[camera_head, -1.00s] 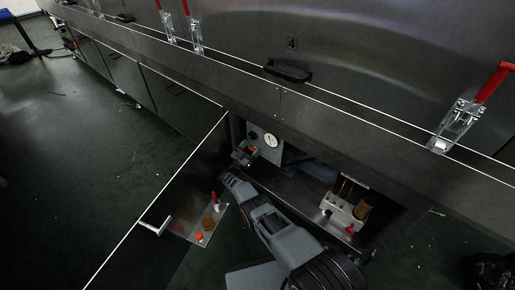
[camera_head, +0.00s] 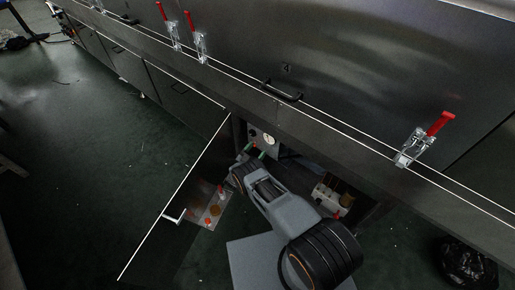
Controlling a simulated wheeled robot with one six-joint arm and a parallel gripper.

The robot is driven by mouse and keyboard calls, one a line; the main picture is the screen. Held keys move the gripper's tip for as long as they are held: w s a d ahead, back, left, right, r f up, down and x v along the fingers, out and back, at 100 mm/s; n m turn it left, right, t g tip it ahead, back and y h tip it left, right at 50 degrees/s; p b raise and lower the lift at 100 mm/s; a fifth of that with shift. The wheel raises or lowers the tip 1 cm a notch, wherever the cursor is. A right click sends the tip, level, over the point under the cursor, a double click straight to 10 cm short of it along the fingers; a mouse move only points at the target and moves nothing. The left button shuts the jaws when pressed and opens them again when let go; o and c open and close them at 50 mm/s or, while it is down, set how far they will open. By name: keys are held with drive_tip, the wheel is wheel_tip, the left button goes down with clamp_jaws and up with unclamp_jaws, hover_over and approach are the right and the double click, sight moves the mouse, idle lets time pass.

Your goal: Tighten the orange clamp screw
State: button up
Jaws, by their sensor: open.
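The open cabinet door at the lower left carries a small tray (camera_head: 211,222) with an orange round knob (camera_head: 213,210), a smaller orange-red knob (camera_head: 208,221) and a red-handled part (camera_head: 220,190). I cannot tell which orange piece is the clamp screw. A small green part (camera_head: 263,155) shows below a white round gauge (camera_head: 268,140) inside the cabinet, partly behind my arm. My arm reaches from the lower right to the cabinet opening. Its wrist end is beside the green part, and the jaws are hidden behind it.
The open door, with its white handle (camera_head: 173,217), stands left of my arm. A pale tool block (camera_head: 329,195) sits in the cabinet to the right. Red-handled toggle clamps (camera_head: 425,139) line the ledge above. Free dark green floor (camera_head: 100,170) lies to the left; a black bag (camera_head: 468,262) lies right.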

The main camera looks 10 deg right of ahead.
drive_tip(key=shift+s+r+p, duration=0.2)
drive_tip(key=shift+s+r, duration=0.05)
drive_tip(key=shift+s, duration=0.3)
drive_tip(key=shift+s+r+p, duration=0.2)
drive_tip(key=shift+s+r, duration=0.05)
drive_tip(key=shift+s, duration=0.3)
